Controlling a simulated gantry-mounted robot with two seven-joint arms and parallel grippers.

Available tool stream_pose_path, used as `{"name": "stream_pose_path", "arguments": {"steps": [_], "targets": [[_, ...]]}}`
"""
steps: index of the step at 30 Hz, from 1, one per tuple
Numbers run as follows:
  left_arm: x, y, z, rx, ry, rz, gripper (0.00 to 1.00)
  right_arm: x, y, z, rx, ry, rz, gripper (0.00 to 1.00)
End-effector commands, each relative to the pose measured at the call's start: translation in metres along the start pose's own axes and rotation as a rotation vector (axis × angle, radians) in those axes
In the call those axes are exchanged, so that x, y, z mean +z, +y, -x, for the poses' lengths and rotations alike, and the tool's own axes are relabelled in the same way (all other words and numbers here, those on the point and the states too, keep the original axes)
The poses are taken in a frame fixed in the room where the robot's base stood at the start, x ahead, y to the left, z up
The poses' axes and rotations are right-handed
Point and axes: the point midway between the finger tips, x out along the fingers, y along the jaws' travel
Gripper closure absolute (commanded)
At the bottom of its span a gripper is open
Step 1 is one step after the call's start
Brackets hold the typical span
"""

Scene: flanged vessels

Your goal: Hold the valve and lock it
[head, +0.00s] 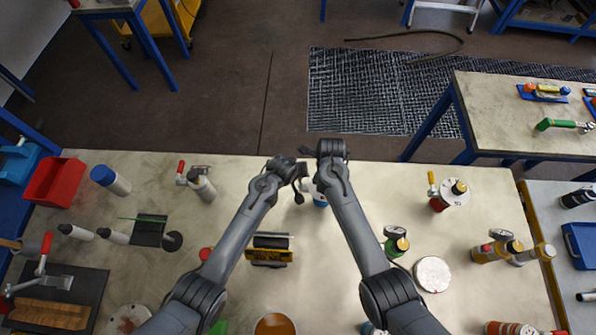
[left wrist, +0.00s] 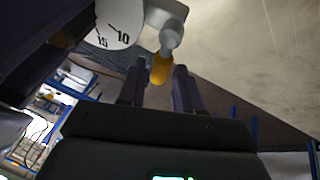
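A small vessel with a white top and a blue lower part (head: 321,202) stands near the back edge of the table, mostly hidden by my arms. In the left wrist view a white dial gauge (left wrist: 113,24) marked 10 and 15 shows beside a pale grey valve (left wrist: 170,38) with a yellow-orange tip (left wrist: 160,70). My left gripper (left wrist: 158,88) is open, with the tip in front of the gap between its fingers; I cannot tell whether they touch. My right gripper (head: 308,168) is close to the vessel from the right; its fingers are too small and dark to read.
A green valved vessel with a gauge (head: 397,246) and a white disc (head: 433,274) stand to the right. A red vessel with a white flange (head: 452,192) is farther right.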

Motion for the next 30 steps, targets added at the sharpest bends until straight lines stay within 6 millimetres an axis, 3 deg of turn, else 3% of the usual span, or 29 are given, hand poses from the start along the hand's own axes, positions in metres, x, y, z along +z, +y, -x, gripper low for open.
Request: {"name": "stream_pose_path", "arguments": {"steps": [1, 6, 29, 30], "targets": [[0.0001, -0.0001, -0.0002, 0.000, 0.000, 0.000, 0.74, -0.0012, 0.0010, -0.0023, 0.003, 0.003, 0.000, 1.00], [0.0002, -0.0001, -0.0002, 0.000, 0.000, 0.000, 1.00, -0.0012, 0.0010, -0.0023, 0.003, 0.003, 0.000, 1.00], [0.0003, 0.0052, -0.0014, 0.052, -0.036, -0.122, 1.00, -0.0012, 0.0009, -0.0023, 0.002, 0.003, 0.000, 1.00], [0.0004, 0.0053, -0.0014, 0.052, -0.036, -0.122, 0.73, -0.0012, 0.0008, -0.0023, 0.002, 0.003, 0.000, 1.00]]}}
